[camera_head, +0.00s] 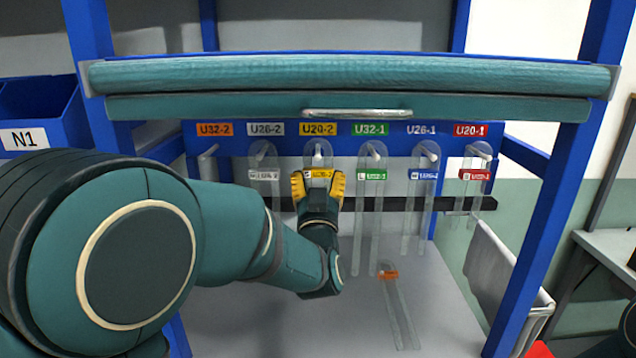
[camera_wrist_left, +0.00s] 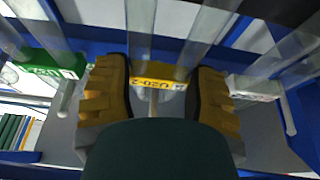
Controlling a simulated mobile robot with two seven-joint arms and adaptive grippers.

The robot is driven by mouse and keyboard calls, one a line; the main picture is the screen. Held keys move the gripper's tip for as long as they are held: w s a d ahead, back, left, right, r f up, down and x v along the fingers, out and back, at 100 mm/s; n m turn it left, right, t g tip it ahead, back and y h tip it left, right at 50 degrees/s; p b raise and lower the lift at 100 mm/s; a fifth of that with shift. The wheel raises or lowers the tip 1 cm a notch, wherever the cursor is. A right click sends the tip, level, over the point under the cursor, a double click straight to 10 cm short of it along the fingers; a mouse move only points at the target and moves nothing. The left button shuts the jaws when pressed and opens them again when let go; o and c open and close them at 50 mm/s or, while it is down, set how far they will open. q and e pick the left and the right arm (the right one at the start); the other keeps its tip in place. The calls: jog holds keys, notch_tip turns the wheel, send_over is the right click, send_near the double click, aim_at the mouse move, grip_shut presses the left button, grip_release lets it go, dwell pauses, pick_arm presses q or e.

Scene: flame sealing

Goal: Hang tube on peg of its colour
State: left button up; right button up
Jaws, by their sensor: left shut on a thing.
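My left gripper (camera_head: 318,186) is shut on the clear tube with the yellow label (camera_head: 320,174), just below the yellow-marked U20-2 peg (camera_head: 318,150). The tube's looped top is at that peg; I cannot tell whether it sits over the peg or in front of it. In the left wrist view the yellow label (camera_wrist_left: 158,76) lies between my yellow fingers (camera_wrist_left: 158,92). A clear tube with an orange label (camera_head: 388,275) lies on the grey surface below. The orange-marked U32-2 peg (camera_head: 208,151) is bare. My right gripper is not in view.
Tubes with white (camera_head: 264,175), green (camera_head: 371,174), blue (camera_head: 424,175) and red (camera_head: 474,175) labels hang at pegs of matching colours. A teal bar (camera_head: 350,78) crosses above. Blue posts (camera_head: 545,220) frame the rack. A blue N1 bin (camera_head: 45,115) stands left.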

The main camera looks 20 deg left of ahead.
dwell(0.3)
pick_arm(q)
jog(key=o, duration=1.3)
jog(key=shift+o, duration=0.2)
jog(key=r+b+v, duration=0.1)
jog(key=v, duration=0.7)
jog(key=shift+s, duration=0.55)
dwell(1.2)
jog(key=shift+d+f, duration=0.15)
jog(key=shift+d, duration=0.05)
jog(key=s+d, duration=0.1)
jog(key=s, duration=0.5)
jog(key=shift+s+d, duration=0.35)
jog(key=shift+d, duration=0.05)
dwell(0.5)
